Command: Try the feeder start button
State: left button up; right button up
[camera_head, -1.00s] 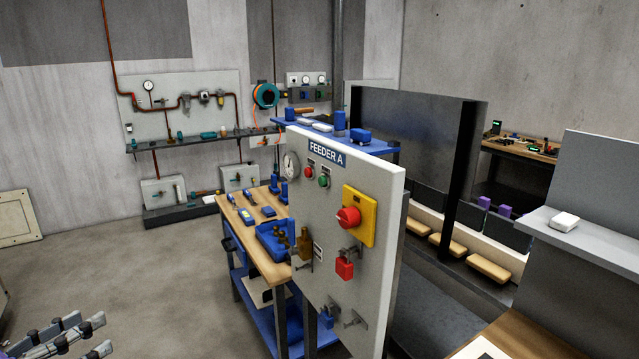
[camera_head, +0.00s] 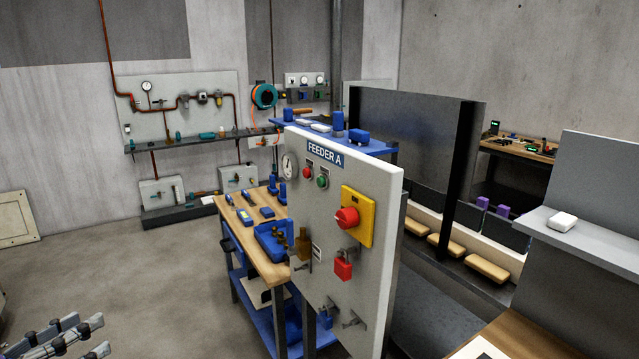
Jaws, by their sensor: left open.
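The grey FEEDER A panel (camera_head: 275,222) stands upright in the middle of the head view. A green button (camera_head: 322,182) sits below its label, with a red button (camera_head: 307,172) to its left. A red rotary switch (camera_head: 347,218) on a yellow plate is lower right, and a red padlock (camera_head: 343,270) hangs below it. My left gripper (camera_head: 98,335) is open and empty at the bottom left, well apart from the panel; part of it is cut off by the frame edge. My right gripper is not in view.
A blue workbench (camera_head: 258,262) with a wooden top, tools and a blue tray stands just left of the panel. A wooden surface (camera_head: 520,335) and grey partition (camera_head: 600,190) are at the right. The floor (camera_head: 130,265) at left is clear.

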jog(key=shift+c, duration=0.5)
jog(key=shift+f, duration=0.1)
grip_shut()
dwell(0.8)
